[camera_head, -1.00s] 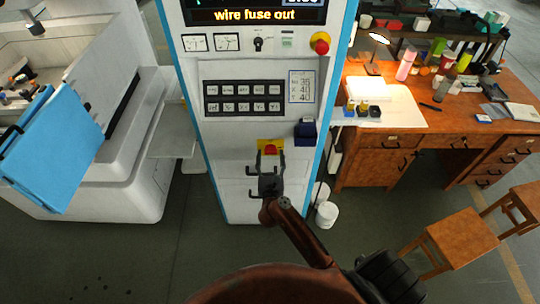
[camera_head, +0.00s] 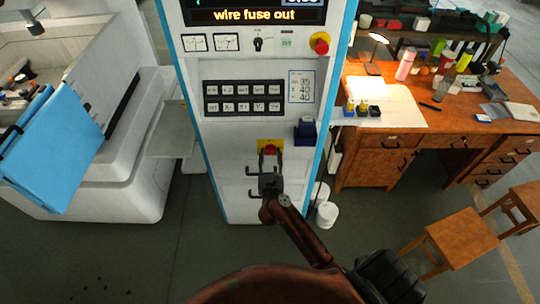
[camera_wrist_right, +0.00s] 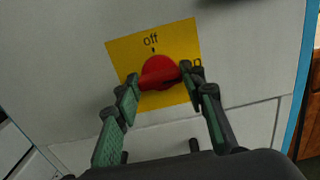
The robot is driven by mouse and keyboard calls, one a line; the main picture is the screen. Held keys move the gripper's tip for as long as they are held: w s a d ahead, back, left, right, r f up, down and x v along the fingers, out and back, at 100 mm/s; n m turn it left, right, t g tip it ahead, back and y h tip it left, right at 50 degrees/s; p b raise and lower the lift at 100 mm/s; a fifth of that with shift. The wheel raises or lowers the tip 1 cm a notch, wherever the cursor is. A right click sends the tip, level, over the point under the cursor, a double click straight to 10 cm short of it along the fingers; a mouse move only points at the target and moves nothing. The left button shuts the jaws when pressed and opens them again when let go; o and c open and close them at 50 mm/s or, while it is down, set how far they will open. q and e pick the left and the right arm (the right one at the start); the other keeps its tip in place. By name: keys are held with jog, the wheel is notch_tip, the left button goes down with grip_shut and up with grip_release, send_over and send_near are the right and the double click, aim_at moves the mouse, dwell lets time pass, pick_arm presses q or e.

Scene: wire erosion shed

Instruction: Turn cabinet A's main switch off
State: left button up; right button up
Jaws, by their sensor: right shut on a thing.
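The main switch is a red rotary knob (camera_wrist_right: 158,69) on a yellow plate (camera_wrist_right: 120,50) low on the white cabinet front (camera_head: 225,185). In the right wrist view "off" is printed above the knob, and the "on" label at its right is partly covered by a finger. The knob's raised bar lies roughly sideways, toward the "on" side. In the head view the red knob (camera_head: 270,150) shows just beyond the fingertips. My right gripper (camera_wrist_right: 160,78) is shut on the knob, one finger at each end of the bar. My left gripper is not in view.
A dark blue box (camera_head: 306,132) juts from the cabinet front, right of the switch. A red emergency knob (camera_head: 320,42) and a button panel (camera_head: 243,98) are higher up. A wooden desk (camera_head: 470,118) and stool (camera_head: 462,242) stand at right; a white machine (camera_head: 130,165) stands at left.

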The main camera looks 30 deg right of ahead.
jog(key=shift+a+r+n+p, duration=0.15)
jog(key=shift+n+p, duration=0.35)
jog(key=shift+p, duration=0.5)
jog(key=n+p, duration=0.8)
jog(key=p, duration=0.1)
jog(key=shift+n+p, duration=2.85)
jog(key=shift+n, duration=1.45)
jog(key=shift+f+n, duration=0.2)
jog(key=shift+n, duration=0.1)
jog(key=o, duration=1)
jog(key=shift+o, duration=0.8)
